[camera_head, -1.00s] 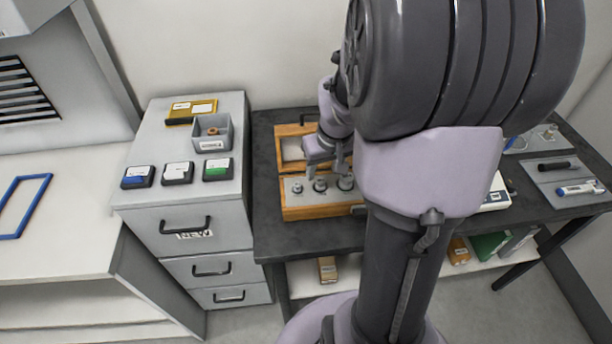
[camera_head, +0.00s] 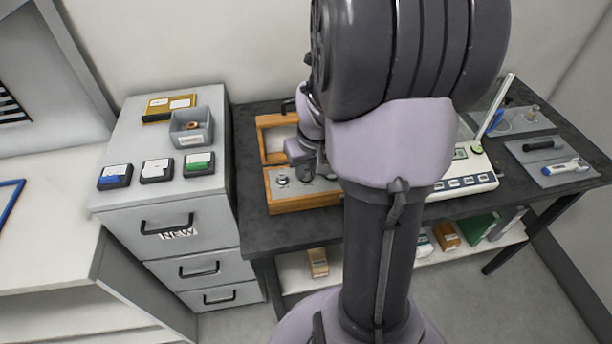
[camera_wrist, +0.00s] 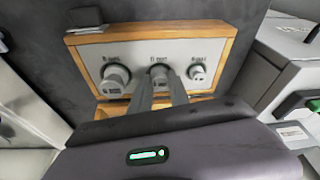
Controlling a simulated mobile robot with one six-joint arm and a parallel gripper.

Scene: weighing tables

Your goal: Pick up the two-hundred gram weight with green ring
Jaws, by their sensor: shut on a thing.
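A wooden weight box (camera_head: 300,206) lies on the dark table, and it also shows in the wrist view (camera_wrist: 222,52). Its grey plate carries three metal knobbed weights in the wrist view: a large left one (camera_wrist: 115,80), a middle one (camera_wrist: 158,71) and a smaller right one (camera_wrist: 198,71). My gripper (camera_wrist: 160,78) is shut on the middle weight, which still appears to be in the box. In the head view my gripper (camera_head: 308,166) partly hides the box; the smallest weight (camera_head: 282,180) shows at its left. I cannot make out a green ring.
The box's open lid (camera_head: 263,138) stands behind it. A white balance (camera_head: 465,180) is to the right, past my arm. A grey drawer cabinet (camera_head: 170,220) adjoins on the left, with small labelled cases and a grey bin (camera_head: 191,128) on top.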

